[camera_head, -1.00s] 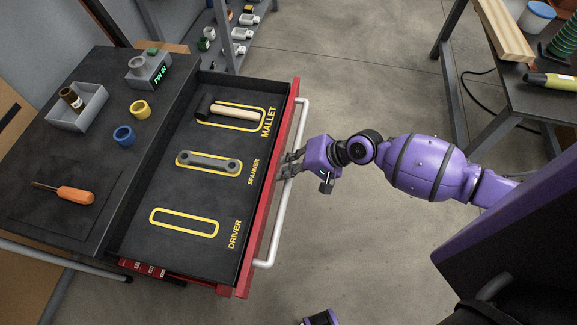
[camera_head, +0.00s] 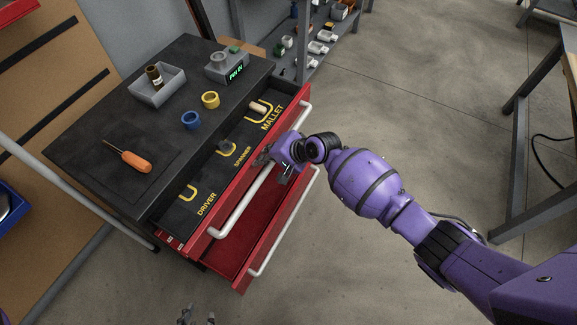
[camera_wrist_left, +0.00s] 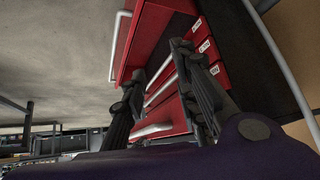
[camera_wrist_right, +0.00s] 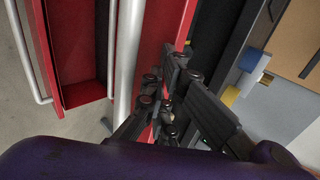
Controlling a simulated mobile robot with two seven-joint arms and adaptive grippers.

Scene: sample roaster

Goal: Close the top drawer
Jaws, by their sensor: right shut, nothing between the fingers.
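The top drawer has a red front (camera_head: 222,207) and a white bar handle (camera_head: 243,202). It stands partly out from the dark-topped cabinet, with a strip of its black inside showing. The mallet and spanner in it are partly hidden under the cabinet top; the driver slot is empty. My right gripper (camera_head: 265,158) is shut and empty at the top drawer's front, near the handle. The right wrist view shows its fingers (camera_wrist_right: 165,85) against the red front; contact is unclear. My left gripper (camera_wrist_left: 160,68) is open and empty, low in front of the cabinet.
A lower drawer (camera_head: 246,228) is also out, with a red, empty-looking inside. On the cabinet top (camera_head: 90,115) are an orange screwdriver (camera_head: 134,160), a grey tray (camera_head: 160,92), blue and yellow rings and a small display device (camera_head: 228,66). Open floor lies right.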

